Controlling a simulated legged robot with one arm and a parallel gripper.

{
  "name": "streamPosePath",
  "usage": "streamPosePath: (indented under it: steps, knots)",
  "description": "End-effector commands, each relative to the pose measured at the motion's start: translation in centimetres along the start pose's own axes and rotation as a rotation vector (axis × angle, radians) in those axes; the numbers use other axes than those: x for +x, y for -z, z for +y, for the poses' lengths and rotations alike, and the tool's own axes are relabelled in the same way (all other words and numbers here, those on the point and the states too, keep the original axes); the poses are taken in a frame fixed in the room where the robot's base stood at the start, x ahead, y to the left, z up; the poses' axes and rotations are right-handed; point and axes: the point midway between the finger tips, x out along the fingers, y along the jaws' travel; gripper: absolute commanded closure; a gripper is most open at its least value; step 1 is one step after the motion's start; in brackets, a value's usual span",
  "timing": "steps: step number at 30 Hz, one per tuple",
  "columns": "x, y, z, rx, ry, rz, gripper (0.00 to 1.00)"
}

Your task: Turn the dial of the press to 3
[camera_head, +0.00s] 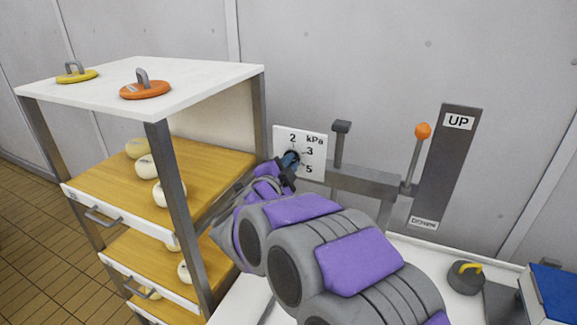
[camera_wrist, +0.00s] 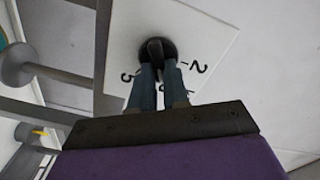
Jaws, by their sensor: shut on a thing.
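The dial is a dark round knob with a raised grip bar (camera_wrist: 156,48) on a white plate (camera_head: 318,144) marked 2, 3, 5 and kPa. In the head view the dial (camera_head: 291,157) is partly hidden by my gripper (camera_head: 288,162). In the wrist view my gripper (camera_wrist: 158,70) has both blue-grey fingers closed on the dial's bar from the side of the numerals. The 2 shows right of the fingers; another numeral shows at left, and a mark between them is mostly covered. I cannot tell exactly which number the dial points to.
A lever with an orange knob (camera_head: 423,131) stands beside a grey post labelled UP (camera_head: 459,122). A grey-headed rod (camera_head: 341,127) rises just right of the plate. At left, a shelf (camera_head: 200,78) holds cheese rounds (camera_head: 145,167) and orange (camera_head: 145,91) and yellow lids (camera_head: 77,75).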

Motion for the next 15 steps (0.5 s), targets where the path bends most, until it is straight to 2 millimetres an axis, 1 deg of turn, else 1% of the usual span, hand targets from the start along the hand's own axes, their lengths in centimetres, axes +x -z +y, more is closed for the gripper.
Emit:
streamPosePath:
  steps: [6,7,15]
  knots:
    - [-0.05,-0.19,0.23,-0.003,-0.004,-0.004,1.0]
    - [-0.05,-0.19,0.23,-0.003,-0.004,-0.004,0.84]
    - [0.0,-0.06,0.16,-0.002,-0.003,-0.002,0.6]
